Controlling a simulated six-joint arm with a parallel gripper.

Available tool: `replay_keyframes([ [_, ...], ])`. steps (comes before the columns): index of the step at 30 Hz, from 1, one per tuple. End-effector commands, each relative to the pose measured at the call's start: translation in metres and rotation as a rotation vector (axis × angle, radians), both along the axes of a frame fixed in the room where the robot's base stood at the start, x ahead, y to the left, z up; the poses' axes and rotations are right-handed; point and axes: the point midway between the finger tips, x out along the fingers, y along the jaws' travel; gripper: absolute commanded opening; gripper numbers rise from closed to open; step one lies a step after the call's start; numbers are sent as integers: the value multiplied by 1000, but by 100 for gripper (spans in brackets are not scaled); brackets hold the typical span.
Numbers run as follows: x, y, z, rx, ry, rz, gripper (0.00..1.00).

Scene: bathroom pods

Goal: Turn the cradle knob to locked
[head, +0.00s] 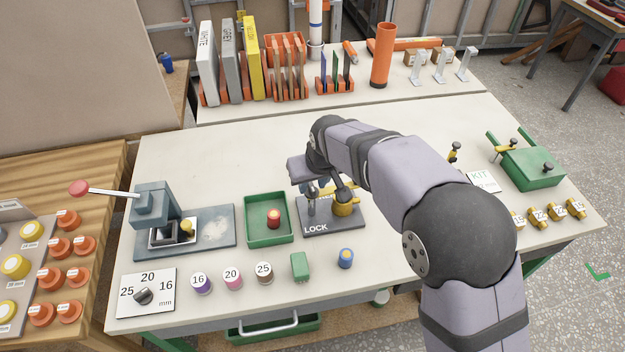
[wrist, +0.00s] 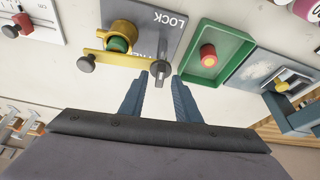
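The cradle (head: 345,204) is a yellow ring holder on a dark grey plate (head: 334,229) marked LOCK near its front edge. In the wrist view the yellow cradle (wrist: 122,35) holds a green piece, and a second label on the plate is mostly covered. The grey cradle knob (wrist: 164,70) stands on the plate beside the cradle; it also shows in the head view (head: 312,207). My gripper (wrist: 160,80) is open, with its two fingertips either side of the knob's near end. I cannot tell whether they touch it, or exactly where its pointer aims.
A green tray (head: 249,238) with a red-topped piece stands left of the plate, and a press (head: 152,205) with a red-knobbed lever beyond it. A green block (head: 299,266), a blue piece (head: 345,258) and labelled bobbins (head: 233,279) line the front.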

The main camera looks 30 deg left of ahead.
Motion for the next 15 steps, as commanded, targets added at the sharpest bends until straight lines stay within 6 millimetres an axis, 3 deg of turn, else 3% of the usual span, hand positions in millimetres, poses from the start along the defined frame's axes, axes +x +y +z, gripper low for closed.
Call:
replay_keyframes([
  [10, 1, 1, -4, 1, -1, 0, 30],
  [14, 1, 1, -4, 1, -1, 0, 1],
  [15, 1, 1, -4, 1, -1, 0, 0],
])
